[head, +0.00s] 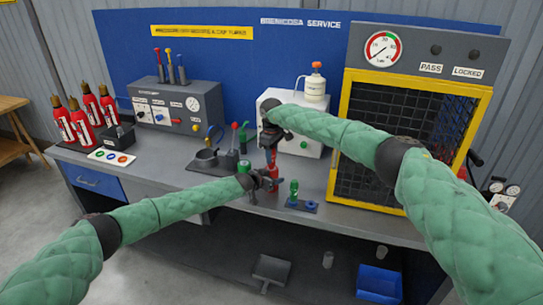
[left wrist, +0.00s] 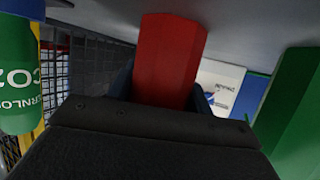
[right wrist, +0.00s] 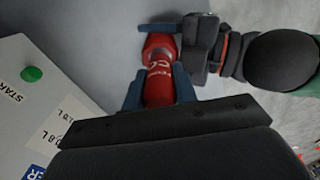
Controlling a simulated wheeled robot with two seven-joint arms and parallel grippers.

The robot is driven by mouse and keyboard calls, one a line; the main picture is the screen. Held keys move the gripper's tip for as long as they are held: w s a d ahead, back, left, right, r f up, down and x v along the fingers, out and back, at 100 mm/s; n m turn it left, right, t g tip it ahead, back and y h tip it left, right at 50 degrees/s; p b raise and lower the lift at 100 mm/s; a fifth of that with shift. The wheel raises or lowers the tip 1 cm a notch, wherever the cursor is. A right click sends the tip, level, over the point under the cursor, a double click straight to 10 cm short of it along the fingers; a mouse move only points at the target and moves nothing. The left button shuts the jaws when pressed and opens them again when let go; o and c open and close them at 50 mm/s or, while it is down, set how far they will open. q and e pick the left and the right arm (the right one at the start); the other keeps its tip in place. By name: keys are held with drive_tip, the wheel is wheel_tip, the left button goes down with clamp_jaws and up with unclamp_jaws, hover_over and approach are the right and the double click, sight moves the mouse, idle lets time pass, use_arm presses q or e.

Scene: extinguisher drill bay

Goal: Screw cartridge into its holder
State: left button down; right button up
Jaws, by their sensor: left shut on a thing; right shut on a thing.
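A red cartridge with white lettering (right wrist: 158,84) sits between the fingers of my right gripper (right wrist: 160,92), which is shut on it. In the head view my right gripper (head: 270,142) is above my left gripper (head: 268,184). My left gripper is shut on a red flat-sided part (left wrist: 168,62), seemingly the holder, which fills its jaws in the left wrist view. In the right wrist view the red pieces lie in line, end to end. The joint is partly hidden by the fingers, so I cannot tell how far they are engaged.
A green cartridge (head: 294,189) stands on a small dark rack (head: 303,207) just right of my left gripper. A white box (head: 300,138) is behind, and a yellow-framed cage (head: 337,130) is at right. Several red extinguishers (head: 84,128) stand at left.

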drive_tip(key=shift+w+d+r+m, duration=0.1)
drive_tip(key=shift+w+d+m, duration=0.05)
drive_tip(key=shift+m, duration=0.35)
drive_tip(key=o, duration=1.1)
drive_tip(key=shift+c, duration=0.2)
drive_tip(key=shift+r, duration=2.2)
drive_tip(key=shift+o, duration=0.4)
